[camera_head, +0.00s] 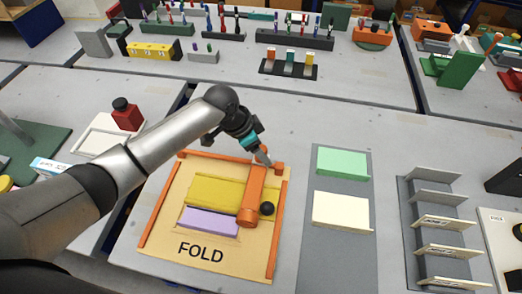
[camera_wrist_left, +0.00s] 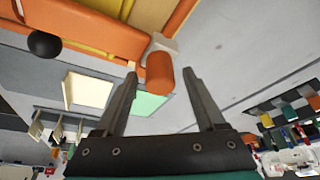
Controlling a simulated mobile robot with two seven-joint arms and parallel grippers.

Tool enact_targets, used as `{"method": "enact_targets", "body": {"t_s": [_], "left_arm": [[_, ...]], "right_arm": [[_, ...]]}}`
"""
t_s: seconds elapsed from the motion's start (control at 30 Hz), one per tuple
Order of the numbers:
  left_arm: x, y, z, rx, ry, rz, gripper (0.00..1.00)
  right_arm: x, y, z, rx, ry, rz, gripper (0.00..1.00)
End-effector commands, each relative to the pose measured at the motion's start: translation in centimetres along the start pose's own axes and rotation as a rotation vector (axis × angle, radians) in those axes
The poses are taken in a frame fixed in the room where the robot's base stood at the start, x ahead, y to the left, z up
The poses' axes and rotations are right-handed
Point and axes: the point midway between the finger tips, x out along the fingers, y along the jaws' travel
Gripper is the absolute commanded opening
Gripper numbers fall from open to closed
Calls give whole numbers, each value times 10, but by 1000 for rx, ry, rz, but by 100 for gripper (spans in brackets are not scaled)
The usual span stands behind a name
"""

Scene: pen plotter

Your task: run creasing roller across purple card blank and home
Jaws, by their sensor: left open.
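The purple card blank (camera_head: 208,222) lies flat on the tan FOLD board (camera_head: 165,240), along the near edge of a yellow slab (camera_head: 212,190). The orange creasing roller (camera_head: 252,195) stretches across the right end of the slab, with a black ball knob (camera_head: 267,208) at its right side; the knob also shows in the left wrist view (camera_wrist_left: 44,43). My left gripper (camera_head: 265,159) is open at the roller's far end. In the left wrist view, a short orange cylinder (camera_wrist_left: 160,72) appears between the open fingertips; contact cannot be told. My right gripper is out of view.
Orange rails (camera_head: 160,205) edge the board. Right of it, a grey strip (camera_head: 341,245) holds a green card (camera_head: 342,162) and a cream card (camera_head: 340,210). A slotted rack (camera_head: 440,215) stands farther right. Pen racks (camera_head: 294,37) line the back table.

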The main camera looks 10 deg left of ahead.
Motion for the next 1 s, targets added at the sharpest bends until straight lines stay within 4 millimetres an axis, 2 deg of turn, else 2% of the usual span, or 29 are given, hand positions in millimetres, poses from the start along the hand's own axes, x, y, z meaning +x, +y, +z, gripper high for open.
{"method": "enact_targets", "body": {"t_s": [0.33,0.9,1.0], "left_arm": [[3,0,0,0,0,-1,72],[3,0,0,0,0,0,8],[3,0,0,0,-1,0,0]], "right_arm": [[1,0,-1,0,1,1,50],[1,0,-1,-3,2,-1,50],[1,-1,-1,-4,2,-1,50]]}}
